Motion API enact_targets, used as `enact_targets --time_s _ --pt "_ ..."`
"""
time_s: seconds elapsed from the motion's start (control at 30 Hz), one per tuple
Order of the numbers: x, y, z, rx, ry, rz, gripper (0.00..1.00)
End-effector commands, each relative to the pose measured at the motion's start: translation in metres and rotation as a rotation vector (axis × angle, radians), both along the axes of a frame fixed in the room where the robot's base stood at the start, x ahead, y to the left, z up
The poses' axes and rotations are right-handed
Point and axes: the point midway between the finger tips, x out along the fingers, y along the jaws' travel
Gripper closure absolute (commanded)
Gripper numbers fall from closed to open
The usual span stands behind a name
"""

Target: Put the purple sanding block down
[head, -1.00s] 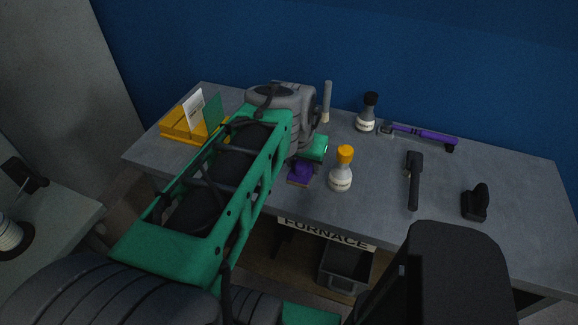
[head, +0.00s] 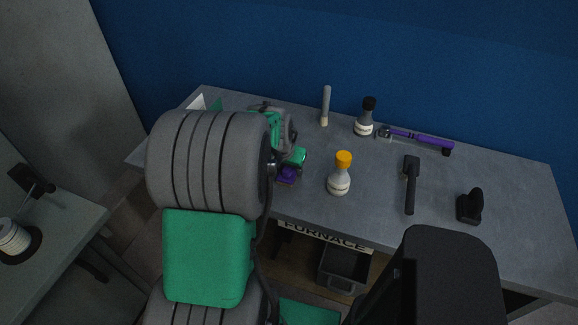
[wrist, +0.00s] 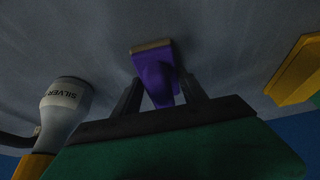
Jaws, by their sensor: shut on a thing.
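The purple sanding block (head: 287,176) is at the front left part of the grey table in the head view, beside my gripper and partly hidden by it. In the wrist view the purple block (wrist: 153,72) has a tan base edge and sits between the two dark fingers of my gripper (wrist: 160,88). My gripper is shut on it. The grey tabletop (wrist: 225,40) is behind the block; I cannot tell whether the block touches it.
A bottle with a yellow cap (head: 339,178) stands right of the block; its label shows in the wrist view (wrist: 65,95). A yellow object (wrist: 298,72) is also near.

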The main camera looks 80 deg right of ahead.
Motion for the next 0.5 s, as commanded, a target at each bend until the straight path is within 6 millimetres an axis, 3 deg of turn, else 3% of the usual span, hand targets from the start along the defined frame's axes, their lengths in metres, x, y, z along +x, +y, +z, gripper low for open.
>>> enact_targets --time_s 0.13,0.17,0.4,0.5 --pt "0.0000 -0.0002 -0.0046 -0.001 0.000 0.000 0.88" --pt "-0.0001 0.0002 -0.0033 0.000 0.000 0.000 0.48" --pt "-0.0001 0.0002 -0.0029 0.001 0.000 0.000 0.29" --pt "-0.0001 0.0002 -0.0028 0.001 0.000 0.000 0.29"
